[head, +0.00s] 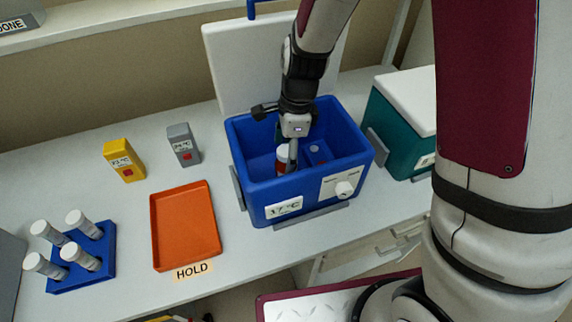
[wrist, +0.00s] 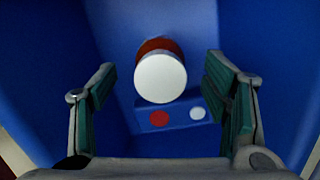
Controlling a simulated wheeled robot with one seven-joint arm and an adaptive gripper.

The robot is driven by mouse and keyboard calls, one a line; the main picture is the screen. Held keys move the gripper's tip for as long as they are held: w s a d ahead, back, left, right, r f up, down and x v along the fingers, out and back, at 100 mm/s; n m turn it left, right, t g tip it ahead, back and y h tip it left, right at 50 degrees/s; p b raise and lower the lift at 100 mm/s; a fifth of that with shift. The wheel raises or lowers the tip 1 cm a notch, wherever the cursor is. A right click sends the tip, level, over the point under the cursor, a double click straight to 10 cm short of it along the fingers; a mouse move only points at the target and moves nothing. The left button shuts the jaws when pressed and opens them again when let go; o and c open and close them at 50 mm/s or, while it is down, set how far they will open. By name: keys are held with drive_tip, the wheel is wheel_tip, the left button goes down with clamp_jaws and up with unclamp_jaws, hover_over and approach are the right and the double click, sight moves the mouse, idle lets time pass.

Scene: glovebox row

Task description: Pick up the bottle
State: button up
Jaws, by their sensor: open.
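The bottle (wrist: 161,78) has a round white cap and a red body, and stands inside the blue box (head: 257,190). In the head view the bottle (head: 282,160) shows partly beside my gripper (head: 291,152), which reaches down into the box. In the wrist view my gripper (wrist: 160,90) is open, with one finger on each side of the white cap.
The box's white lid (head: 230,65) stands open behind it. An orange tray (head: 185,226), yellow block (head: 124,160), grey block (head: 183,145) and blue rack (head: 105,262) with several white-capped tubes lie left. A teal box (head: 388,130) with a white lid stands right. The box walls surround my gripper closely.

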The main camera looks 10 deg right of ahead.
sight(284, 163)
drive_tip(key=f, duration=0.4)
drive_tip(key=shift+a+f, duration=0.35)
drive_tip(key=shift+f, duration=0.05)
drive_tip(key=shift+c, duration=0.3)
drive_tip(key=c, duration=1.3)
